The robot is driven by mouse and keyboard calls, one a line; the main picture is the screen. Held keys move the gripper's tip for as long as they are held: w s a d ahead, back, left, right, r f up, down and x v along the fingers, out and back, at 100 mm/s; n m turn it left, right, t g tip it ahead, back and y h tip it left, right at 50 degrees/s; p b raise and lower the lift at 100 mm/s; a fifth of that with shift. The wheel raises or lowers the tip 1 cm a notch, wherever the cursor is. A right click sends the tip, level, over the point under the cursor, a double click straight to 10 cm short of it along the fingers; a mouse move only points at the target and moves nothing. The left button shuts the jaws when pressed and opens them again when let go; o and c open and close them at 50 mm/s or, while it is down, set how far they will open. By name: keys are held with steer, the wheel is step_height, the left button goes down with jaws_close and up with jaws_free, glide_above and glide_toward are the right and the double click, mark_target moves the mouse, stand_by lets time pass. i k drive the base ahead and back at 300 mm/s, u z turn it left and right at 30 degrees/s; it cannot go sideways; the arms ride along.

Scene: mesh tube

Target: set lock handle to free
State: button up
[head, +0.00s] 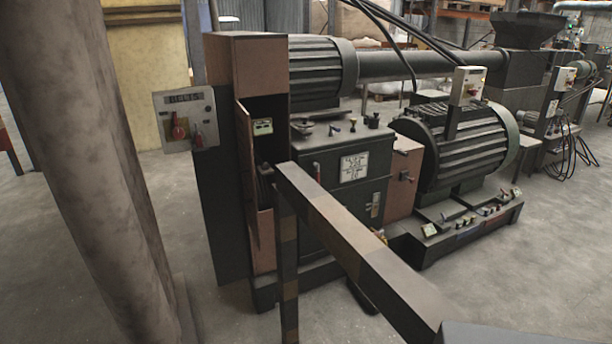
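A light grey box (198,103) is fixed to the left side of the machine cabinet. It has a small dark label or display window (183,98) that I cannot read for certain. A red handle (178,128) sits below the window, and a second red knob (197,138) is to its right. No readable label marks either one as the lock handle, and I cannot tell which position they are in. A smaller grey control box (468,86) with a red knob stands on top of the ribbed motor. My gripper is not in view.
A thick column (92,150) stands at the left front. A dark and brown rail (340,230) on a post crosses before the machine. The cabinet's narrow door (245,190) looks ajar. Concrete floor (540,270) is clear at right; cables (570,145) hang at the far right.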

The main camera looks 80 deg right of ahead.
mark_target(317, 173)
steer(key=z, duration=0.05)
steer(key=k, duration=0.8)
steer(key=z, duration=0.75)
